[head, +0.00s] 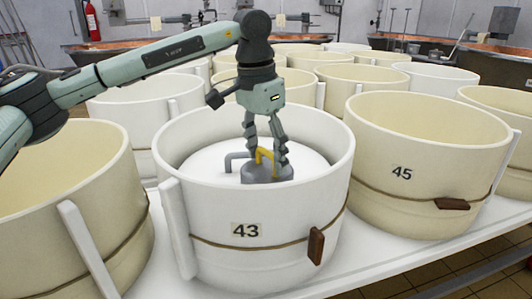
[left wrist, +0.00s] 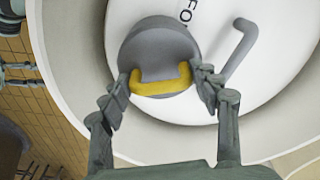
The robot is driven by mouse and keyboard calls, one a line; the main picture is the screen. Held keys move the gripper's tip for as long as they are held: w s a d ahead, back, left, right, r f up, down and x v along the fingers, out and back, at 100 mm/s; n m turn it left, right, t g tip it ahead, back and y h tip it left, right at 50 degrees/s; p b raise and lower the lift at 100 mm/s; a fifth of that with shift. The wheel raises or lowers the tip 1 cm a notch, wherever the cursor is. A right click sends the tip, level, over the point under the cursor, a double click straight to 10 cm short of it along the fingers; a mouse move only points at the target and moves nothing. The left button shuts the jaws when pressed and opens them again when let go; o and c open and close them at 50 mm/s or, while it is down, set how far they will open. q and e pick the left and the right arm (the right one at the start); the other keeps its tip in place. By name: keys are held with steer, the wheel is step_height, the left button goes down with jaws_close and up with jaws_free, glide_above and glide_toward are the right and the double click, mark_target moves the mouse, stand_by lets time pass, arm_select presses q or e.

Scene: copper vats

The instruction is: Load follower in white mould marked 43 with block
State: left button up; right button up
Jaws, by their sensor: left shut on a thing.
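The white mould marked 43 (head: 262,268) stands upright at the front middle of the table. Inside it is the white round follower (head: 205,160) with a bent grey handle (head: 234,157); the handle also shows in the left wrist view (left wrist: 240,48). The grey block (head: 268,174) with a yellow handle (left wrist: 160,82) is over the follower's middle, upright and low; I cannot tell whether it touches. My left gripper (head: 270,158) reaches down into the mould, shut on the block's yellow handle. The block hides part of the follower's lettering.
A cream mould marked 45 (head: 425,190) stands close on the right, another cream mould (head: 70,180) on the left. Several more moulds crowd behind. Copper vats (head: 110,48) are at the back. At the left edge of the left wrist view are parts of my body.

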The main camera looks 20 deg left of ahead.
arm_select(q)
steer(key=shift+f, duration=0.2)
stand_by(0.5)
steer(key=o, duration=1.7)
steer(key=shift+o, duration=1.3)
steer(key=shift+f, duration=0.25)
steer(key=shift+r+p, duration=2.4)
steer(key=shift+r, duration=1.25)
